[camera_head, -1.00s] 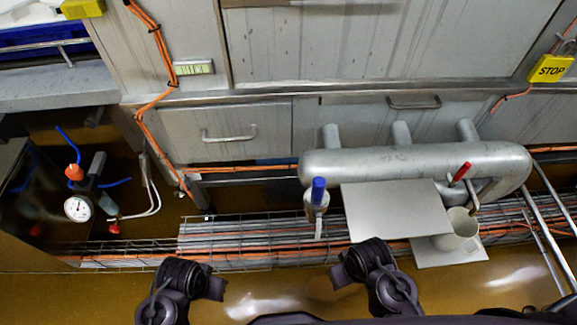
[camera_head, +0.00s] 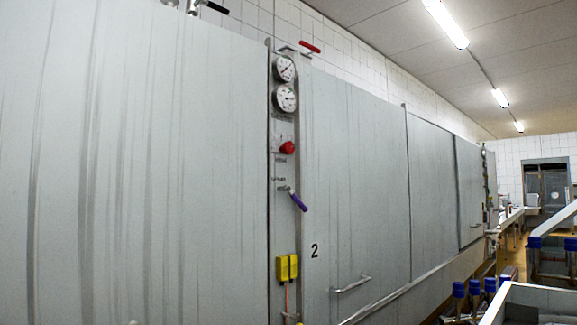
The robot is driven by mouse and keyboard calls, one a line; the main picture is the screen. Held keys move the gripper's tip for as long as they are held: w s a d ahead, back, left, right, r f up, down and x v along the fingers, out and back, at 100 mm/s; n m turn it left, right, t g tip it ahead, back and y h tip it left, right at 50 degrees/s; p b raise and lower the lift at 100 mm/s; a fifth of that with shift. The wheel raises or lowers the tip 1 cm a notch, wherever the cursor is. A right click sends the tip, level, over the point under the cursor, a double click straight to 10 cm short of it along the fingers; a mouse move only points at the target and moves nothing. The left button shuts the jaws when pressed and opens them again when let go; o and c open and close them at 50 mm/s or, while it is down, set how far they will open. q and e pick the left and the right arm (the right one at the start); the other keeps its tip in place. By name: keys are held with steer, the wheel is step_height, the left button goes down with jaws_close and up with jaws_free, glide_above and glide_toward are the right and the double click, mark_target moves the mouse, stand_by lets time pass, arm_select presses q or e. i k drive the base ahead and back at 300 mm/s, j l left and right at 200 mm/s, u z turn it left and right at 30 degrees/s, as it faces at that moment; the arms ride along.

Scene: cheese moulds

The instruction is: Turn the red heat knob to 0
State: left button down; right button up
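A red knob (camera_head: 287,147) sits on a narrow upright control strip (camera_head: 283,228) between large grey metal panels. It is left of the picture's middle, below two round dials (camera_head: 286,98). Its markings are too small to read, so I cannot tell its setting. A lever with a purple handle (camera_head: 298,202) slants down to the right below the knob. Neither of my grippers shows in this view.
Yellow boxes (camera_head: 287,268) hang low on the strip. A red-handled lever (camera_head: 310,47) sticks out above the panels. A bar handle (camera_head: 351,284) projects from the panel marked 2. Blue-capped posts (camera_head: 474,287) and a pale tray edge (camera_head: 540,291) stand at the lower right.

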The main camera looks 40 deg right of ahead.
mark_target(288, 147)
steer(key=i+z, duration=0.15)
steer(key=z, duration=0.15)
steer(key=i+j+z, duration=0.1)
steer(key=z, duration=1.15)
